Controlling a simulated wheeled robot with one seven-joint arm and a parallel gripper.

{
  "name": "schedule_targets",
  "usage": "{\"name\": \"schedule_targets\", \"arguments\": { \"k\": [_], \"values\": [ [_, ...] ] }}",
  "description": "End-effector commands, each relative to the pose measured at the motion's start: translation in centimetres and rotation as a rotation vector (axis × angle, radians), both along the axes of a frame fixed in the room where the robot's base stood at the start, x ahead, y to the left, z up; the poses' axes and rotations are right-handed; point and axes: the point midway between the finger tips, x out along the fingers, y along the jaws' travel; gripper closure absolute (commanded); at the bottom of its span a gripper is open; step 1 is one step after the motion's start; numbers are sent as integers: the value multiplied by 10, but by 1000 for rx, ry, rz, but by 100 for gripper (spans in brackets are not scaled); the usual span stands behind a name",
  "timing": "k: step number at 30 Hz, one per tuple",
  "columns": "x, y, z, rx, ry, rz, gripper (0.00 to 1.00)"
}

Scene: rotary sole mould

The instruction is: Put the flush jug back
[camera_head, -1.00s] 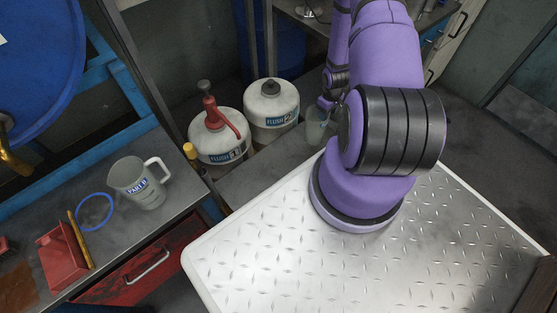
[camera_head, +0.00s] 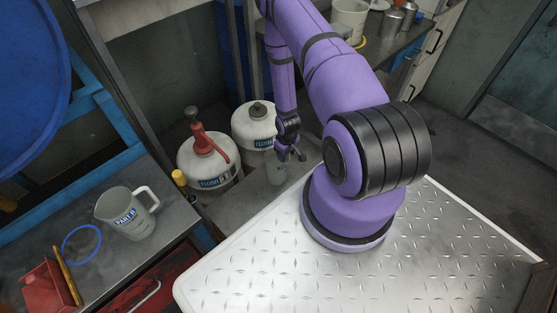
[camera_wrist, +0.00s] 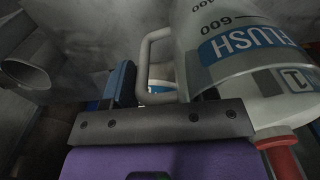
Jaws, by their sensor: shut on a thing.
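The flush jug (camera_head: 275,168) is a translucent grey jug. In the head view it hangs at my gripper (camera_head: 291,155), in front of the flush drums and above the dark floor-level surface. Its lower end is hard to make out. In the wrist view the jug (camera_wrist: 232,40) shows large at the upper right, tilted in the picture, with a blue FLUSH label, a 600 mark and a pale loop handle (camera_wrist: 148,66). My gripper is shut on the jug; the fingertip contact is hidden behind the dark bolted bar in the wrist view.
Two white flush drums (camera_head: 207,164) (camera_head: 254,126) stand close behind the jug; the left has a red pump (camera_head: 205,142). A Part B jug (camera_head: 126,217), blue ring (camera_head: 82,244) and red tray (camera_head: 50,288) are on the left bench. A back bench (camera_head: 385,50) holds containers.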

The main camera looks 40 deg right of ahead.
Motion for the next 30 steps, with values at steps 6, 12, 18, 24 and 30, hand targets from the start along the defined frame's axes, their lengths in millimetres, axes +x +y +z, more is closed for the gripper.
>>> {"name": "schedule_targets", "arguments": {
  "k": [6, 12, 18, 24, 30],
  "values": [
    [12, 15, -2, 0, -1, 0, 88],
    [20, 26, -7, 1, 1, 0, 88],
    [19, 25, -35, 1, 1, -1, 88],
    [19, 25, -38, 0, 0, -1, 88],
    [19, 25, -41, 0, 0, -1, 88]
  ]
}}
